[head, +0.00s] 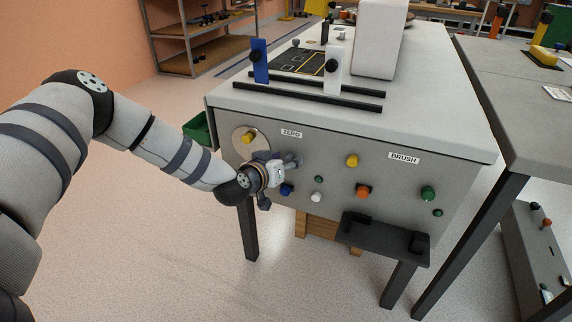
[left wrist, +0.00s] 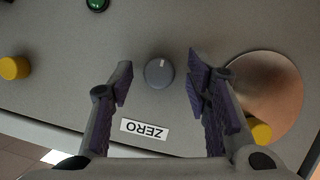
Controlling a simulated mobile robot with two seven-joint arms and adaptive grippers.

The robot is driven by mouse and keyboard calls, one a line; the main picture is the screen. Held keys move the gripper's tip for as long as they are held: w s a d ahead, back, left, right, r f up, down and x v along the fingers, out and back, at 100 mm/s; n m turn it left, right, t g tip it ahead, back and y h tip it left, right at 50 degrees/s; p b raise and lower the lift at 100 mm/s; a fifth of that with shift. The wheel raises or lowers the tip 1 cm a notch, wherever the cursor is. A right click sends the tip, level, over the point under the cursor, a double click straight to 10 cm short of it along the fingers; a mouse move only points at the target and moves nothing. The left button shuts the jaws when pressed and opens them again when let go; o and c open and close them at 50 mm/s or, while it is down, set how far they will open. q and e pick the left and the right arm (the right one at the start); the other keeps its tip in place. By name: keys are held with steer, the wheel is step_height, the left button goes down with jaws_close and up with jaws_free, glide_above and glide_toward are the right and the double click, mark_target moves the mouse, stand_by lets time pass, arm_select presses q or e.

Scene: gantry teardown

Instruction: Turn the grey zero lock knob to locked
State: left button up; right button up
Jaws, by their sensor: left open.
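The grey zero lock knob (left wrist: 159,72) is round, with a pale pointer line toward the top of the left wrist view, tilted slightly right. It sits on the grey front panel near the ZERO label (left wrist: 145,129), which appears upside down there. My left gripper (left wrist: 160,75) is open, with one finger on each side of the knob and clear gaps between. In the head view my left gripper (head: 279,172) is at the panel below the ZERO label (head: 291,133) and covers the knob. My right gripper is not in view.
A copper disc (left wrist: 268,88) with a yellow knob (left wrist: 260,131) lies beside one finger. Blue (head: 286,190), white (head: 316,196), yellow (head: 352,160) and orange (head: 363,191) controls are nearby on the panel. A black bracket (head: 380,237) juts out lower right.

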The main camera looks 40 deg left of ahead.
arm_select(q)
jaws_close()
